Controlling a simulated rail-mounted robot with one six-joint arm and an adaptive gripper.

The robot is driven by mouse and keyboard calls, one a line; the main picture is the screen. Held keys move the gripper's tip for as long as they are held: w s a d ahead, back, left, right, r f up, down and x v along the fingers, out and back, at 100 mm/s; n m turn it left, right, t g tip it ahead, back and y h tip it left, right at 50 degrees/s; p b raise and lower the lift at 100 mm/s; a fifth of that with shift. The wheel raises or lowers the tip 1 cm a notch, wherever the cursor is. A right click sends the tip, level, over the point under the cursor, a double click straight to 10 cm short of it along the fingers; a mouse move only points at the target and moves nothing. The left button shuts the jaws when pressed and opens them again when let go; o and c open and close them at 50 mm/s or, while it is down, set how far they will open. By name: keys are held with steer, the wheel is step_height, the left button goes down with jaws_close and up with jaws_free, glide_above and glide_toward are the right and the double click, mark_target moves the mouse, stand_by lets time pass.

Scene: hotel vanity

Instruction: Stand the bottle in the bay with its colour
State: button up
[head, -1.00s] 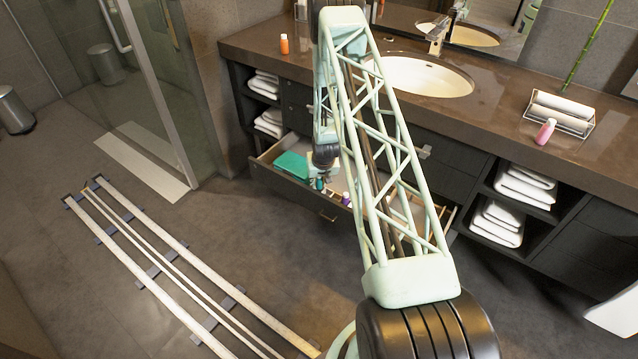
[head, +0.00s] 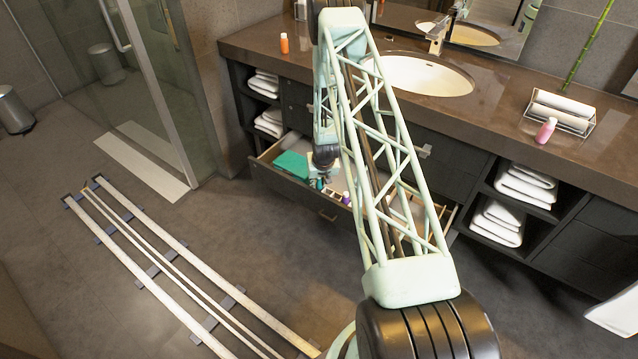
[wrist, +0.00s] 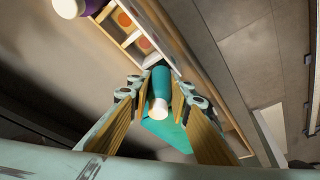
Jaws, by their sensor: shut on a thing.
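My gripper (wrist: 162,90) is shut on a teal bottle (wrist: 161,79) with a white cap that faces the wrist camera. In the head view the teal bottle (head: 319,184) is a small shape under my wrist, at the open drawer (head: 328,214). A divider (wrist: 113,38) with square bays shows in the upper part of the wrist view. One bay has an orange marker (wrist: 124,19), another a red one (wrist: 143,43). I cannot tell whether the bottle's base touches anything. My arm hides much of the drawer in the head view.
A purple bottle (wrist: 70,6) with a white cap stands close by; it also shows in the head view (head: 346,198). A flat teal item (head: 291,165) lies in the drawer's left part. An orange bottle (head: 284,44) and a pink bottle (head: 545,131) stand on the counter.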

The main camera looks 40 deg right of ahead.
steer(key=shift+f, duration=0.4)
stand_by(0.5)
steer(key=shift+r, duration=0.75)
steer(key=shift+b, duration=0.55)
stand_by(2.9)
steer(key=shift+f, duration=0.75)
stand_by(1.2)
steer(key=o, duration=0.9)
steer(key=shift+r, duration=0.1)
